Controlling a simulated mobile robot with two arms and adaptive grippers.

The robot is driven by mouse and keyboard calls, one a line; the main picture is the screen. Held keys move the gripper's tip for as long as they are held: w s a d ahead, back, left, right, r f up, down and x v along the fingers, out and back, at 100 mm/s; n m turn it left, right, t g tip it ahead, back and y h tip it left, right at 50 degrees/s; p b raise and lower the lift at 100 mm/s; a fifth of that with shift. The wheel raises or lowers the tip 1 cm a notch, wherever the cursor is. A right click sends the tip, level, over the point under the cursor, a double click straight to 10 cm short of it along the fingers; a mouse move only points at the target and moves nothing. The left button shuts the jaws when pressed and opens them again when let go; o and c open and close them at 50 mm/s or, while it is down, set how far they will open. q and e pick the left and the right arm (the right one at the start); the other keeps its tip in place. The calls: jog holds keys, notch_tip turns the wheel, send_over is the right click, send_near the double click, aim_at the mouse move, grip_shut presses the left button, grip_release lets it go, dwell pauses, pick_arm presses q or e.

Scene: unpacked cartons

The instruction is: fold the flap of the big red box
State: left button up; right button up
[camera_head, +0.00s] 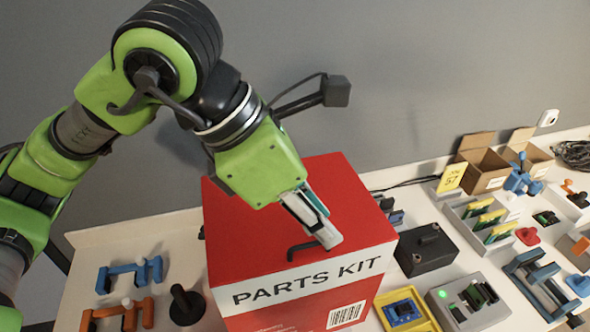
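The big red box (240,225) stands on the white table, with "PARTS KIT" on its front band and a barcode below. Its top looks flat and closed; no flap stands up. My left gripper (328,236) is over the right part of the top, fingers pointing down to its front edge. The fingertips are at or just above the red surface; I cannot tell whether they touch. The fingers show nearly edge-on, so their opening is unclear. A thin black bent piece (302,248) shows beside them on the top. My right gripper is out of view.
Blue and orange brackets (128,275) and a black knob (186,303) lie left of the box. A grey wall rises behind.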

aim_at(309, 243)
pick_arm(q)
jog(key=shift+w+a, duration=0.4)
jog(key=shift+w+a+t, duration=0.1)
jog(key=shift+w+t, duration=0.05)
jog(key=shift+t, duration=0.15)
jog(key=shift+s+f, duration=0.25)
jog(key=shift+f, duration=0.05)
jog(key=shift+f+b, duration=0.3)
jog(key=shift+b, duration=0.05)
notch_tip(309, 243, down, 2)
jog(key=shift+w+f+b, duration=0.1)
jog(key=shift+w+b, duration=0.05)
jog(key=shift+b, duration=0.25)
jog(key=shift+f, duration=0.6)
jog(key=shift+f+b, duration=0.3)
jog(key=shift+b, duration=0.3)
jog(key=shift+f+b, duration=0.6)
jog(key=shift+b, duration=0.2)
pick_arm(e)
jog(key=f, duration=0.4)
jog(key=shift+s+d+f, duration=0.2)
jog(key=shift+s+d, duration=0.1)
